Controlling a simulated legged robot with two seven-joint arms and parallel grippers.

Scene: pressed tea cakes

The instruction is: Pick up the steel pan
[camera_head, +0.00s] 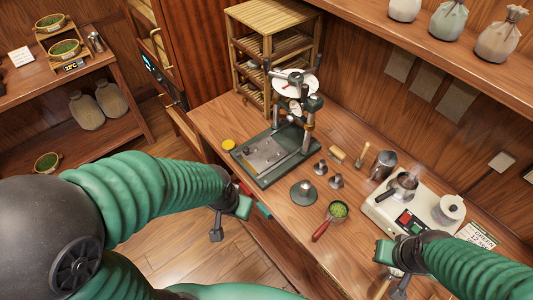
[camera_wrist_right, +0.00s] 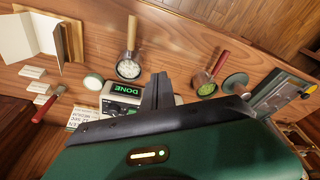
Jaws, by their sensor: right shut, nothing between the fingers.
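A small steel pan (camera_head: 338,209) with a red handle holds green leaves on the wooden counter. It also shows in the right wrist view (camera_wrist_right: 206,88). A second pan (camera_wrist_right: 128,68) with a wooden handle and pale contents lies left of it there; it is mostly hidden by my right arm in the head view. A steel pot (camera_head: 403,188) with a dark handle sits on the white appliance. My right gripper (camera_wrist_right: 160,78) is shut and empty above the counter, between the two pans in its view. My left gripper (camera_head: 216,234) hangs at the counter's front edge, apart from the pans; its opening is unclear.
The white appliance (camera_head: 385,208) and a lidded white jar (camera_head: 449,208) are at right. A steel canister (camera_head: 383,165) stands behind. Counter around the red-handled pan is partly clear.

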